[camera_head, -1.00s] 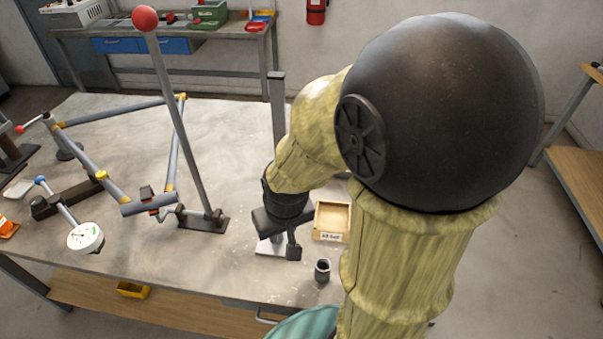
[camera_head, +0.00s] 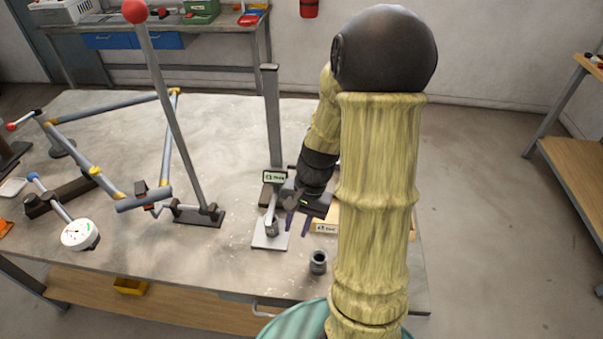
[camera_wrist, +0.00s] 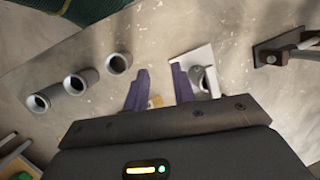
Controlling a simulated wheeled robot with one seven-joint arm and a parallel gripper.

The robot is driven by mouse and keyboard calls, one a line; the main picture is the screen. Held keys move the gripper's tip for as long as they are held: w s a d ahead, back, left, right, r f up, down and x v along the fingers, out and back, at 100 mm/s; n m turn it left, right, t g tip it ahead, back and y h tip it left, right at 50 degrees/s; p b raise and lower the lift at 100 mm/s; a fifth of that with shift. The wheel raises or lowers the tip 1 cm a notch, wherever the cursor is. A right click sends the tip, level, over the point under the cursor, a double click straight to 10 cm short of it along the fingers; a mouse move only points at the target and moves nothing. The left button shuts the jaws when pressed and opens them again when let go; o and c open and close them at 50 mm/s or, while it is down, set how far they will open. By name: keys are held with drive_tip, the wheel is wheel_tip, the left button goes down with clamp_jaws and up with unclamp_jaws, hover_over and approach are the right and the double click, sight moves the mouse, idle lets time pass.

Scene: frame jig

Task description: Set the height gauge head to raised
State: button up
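In the wrist view my gripper (camera_wrist: 159,75) is also open, and the gauge's base plate (camera_wrist: 189,62) lies beside the right finger. My wrist partly hides the head's right side.
A grey cup (camera_head: 318,262) stands near the table's front edge; several similar cups (camera_wrist: 80,80) show in the wrist view. A wooden bin (camera_head: 327,222) is partly behind my arm. A red-ball lever (camera_head: 170,110) and a dial gauge (camera_head: 78,235) stand to the left.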

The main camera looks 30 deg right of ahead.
drive_tip(key=w+d+f+m+t+y, duration=0.1)
drive_tip(key=w+d+m+t+y, duration=0.1)
drive_tip(key=d+m+t+y, duration=0.2)
drive_tip(key=w+d+f+m+t+y, duration=0.1)
drive_tip(key=w+d+m+t+y, duration=0.1)
drive_tip(key=d+m+t+y, duration=0.3)
drive_tip(key=d+m+t, duration=0.4)
drive_tip(key=d+m, duration=0.5)
drive_tip(key=d, duration=0.4)
drive_tip(key=shift+w+f+t+b, duration=0.2)
drive_tip(key=shift+f+t+b, duration=0.1)
drive_tip(key=shift+t+b, duration=0.1)
drive_tip(key=shift+w+a, duration=0.1)
drive_tip(key=shift+a, duration=0.05)
drive_tip(key=p+x, duration=0.3)
drive_tip(key=x, duration=1.4)
drive_tip(key=shift+a+r+p, duration=0.1)
drive_tip(key=shift+a+p, duration=0.05)
drive_tip(key=shift+p, duration=0.2)
clamp_jaws()
